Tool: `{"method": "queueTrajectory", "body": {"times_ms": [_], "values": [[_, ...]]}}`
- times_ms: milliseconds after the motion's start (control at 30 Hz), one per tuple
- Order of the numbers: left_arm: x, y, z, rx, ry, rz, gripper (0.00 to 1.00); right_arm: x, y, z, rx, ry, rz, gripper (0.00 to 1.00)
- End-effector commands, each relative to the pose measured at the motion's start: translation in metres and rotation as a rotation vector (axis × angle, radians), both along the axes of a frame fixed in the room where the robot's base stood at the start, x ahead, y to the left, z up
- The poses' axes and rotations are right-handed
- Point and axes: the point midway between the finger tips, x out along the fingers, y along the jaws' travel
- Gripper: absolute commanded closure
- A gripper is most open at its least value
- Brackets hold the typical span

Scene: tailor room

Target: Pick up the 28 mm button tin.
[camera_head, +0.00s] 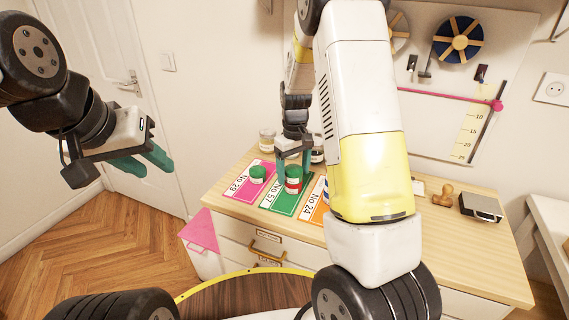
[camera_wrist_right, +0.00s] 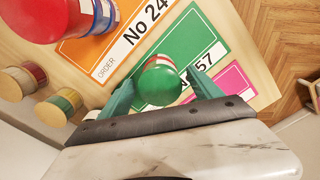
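A small tin (camera_wrist_right: 158,82) with a green top and a red-and-white side sits over the green No 57 card (camera_wrist_right: 196,40). It shows red in the head view (camera_head: 293,184). I cannot read a size on any tin. My right gripper (camera_head: 293,168) points down over it, with its teal fingers apart on either side of the tin in the right wrist view (camera_wrist_right: 163,92); small gaps seem to remain. A green-lidded tin (camera_head: 257,174) stands on the pink No 29 card. My left gripper (camera_head: 145,165) hangs in the air at left, away from the dresser; its finger gap is unclear.
A red-and-blue tin (camera_wrist_right: 92,14) stands on the orange No 24 card (camera_wrist_right: 118,45). A wooden stamp (camera_head: 443,195) and a dark box (camera_head: 481,207) lie on the dresser top (camera_head: 470,255) at right. My right arm hides the middle.

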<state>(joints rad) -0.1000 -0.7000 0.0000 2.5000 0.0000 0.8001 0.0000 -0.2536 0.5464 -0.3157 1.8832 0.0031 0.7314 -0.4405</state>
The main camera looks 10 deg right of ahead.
Motion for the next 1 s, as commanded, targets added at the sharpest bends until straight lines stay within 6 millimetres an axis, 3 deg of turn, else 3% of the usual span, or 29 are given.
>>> {"method": "queueTrajectory", "body": {"times_ms": [33, 333, 667, 967, 1000], "values": [[0.0, 0.0, 0.0, 0.0, 0.0, 0.0, 0.64, 0.0, 0.0, 0.0, 0.0, 0.0, 0.0, 0.38], [0.0, 0.0, 0.0, 0.0, 0.0, 0.0, 0.64, 0.0, 0.0, 0.0, 0.0, -0.001, 0.0, 0.94], [0.0, 0.0, 0.0, 0.0, 0.0, 0.0, 0.64, 0.0, 0.0, 0.004, 0.001, -0.002, 0.0, 0.94], [0.0, 0.0, 0.0, 0.0, 0.0, 0.0, 0.64, 0.001, 0.0, 0.039, 0.001, -0.006, 0.001, 0.94], [0.0, 0.0, 0.0, 0.0, 0.0, 0.0, 0.64, -0.009, 0.002, 0.038, 0.0, -0.001, 0.001, 0.94]]}}
